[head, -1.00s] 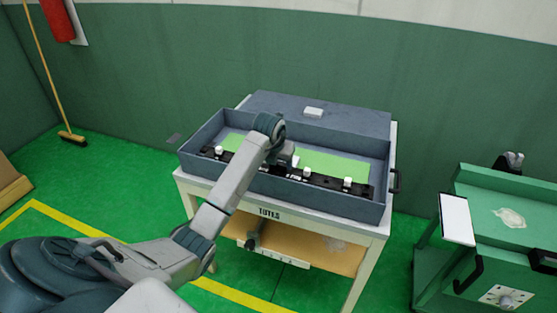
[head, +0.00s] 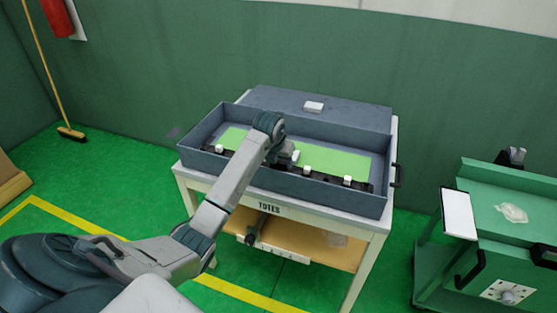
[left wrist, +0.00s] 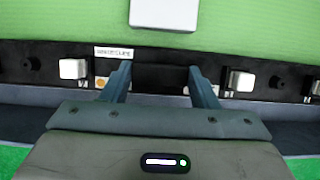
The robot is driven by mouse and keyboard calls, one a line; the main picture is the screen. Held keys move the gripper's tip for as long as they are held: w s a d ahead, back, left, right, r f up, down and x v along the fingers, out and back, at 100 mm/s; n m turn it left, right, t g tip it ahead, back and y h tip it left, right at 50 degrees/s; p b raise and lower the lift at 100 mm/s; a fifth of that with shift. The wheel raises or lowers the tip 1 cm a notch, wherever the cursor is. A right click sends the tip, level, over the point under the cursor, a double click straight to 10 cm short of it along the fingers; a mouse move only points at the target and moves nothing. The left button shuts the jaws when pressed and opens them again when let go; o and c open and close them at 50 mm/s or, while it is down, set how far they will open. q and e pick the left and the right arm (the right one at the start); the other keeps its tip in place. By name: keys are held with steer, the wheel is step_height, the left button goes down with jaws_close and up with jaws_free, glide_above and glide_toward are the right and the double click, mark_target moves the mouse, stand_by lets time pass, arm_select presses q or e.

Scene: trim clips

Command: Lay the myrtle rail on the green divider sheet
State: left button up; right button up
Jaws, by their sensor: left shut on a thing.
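The rail is a long black strip (left wrist: 285,83) with several white clips, lying lengthwise inside the grey tote. In the head view its clips show along the front wall, such as one (head: 347,179) at the right; that wall hides much of the strip. The green divider sheet (head: 335,161) lies in the tote behind the rail and shows in the left wrist view (left wrist: 60,20). My left gripper (left wrist: 160,82) is shut on the rail's middle, fingers either side of a dark section. I cannot tell whether the rail touches the sheet. My right gripper is out of view.
The grey tote (head: 290,190) stands on a table (head: 185,175); its walls surround the rail. A white block (left wrist: 164,12) appears over the sheet. A grey lidded surface (head: 350,112) with a small white block (head: 314,106) lies behind. A green cart (head: 500,235) stands right.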

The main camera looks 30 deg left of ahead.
arm_select(q)
steer(key=shift+f+b, duration=0.5)
steer(key=o, duration=1.4)
steer(key=shift+c, duration=0.2)
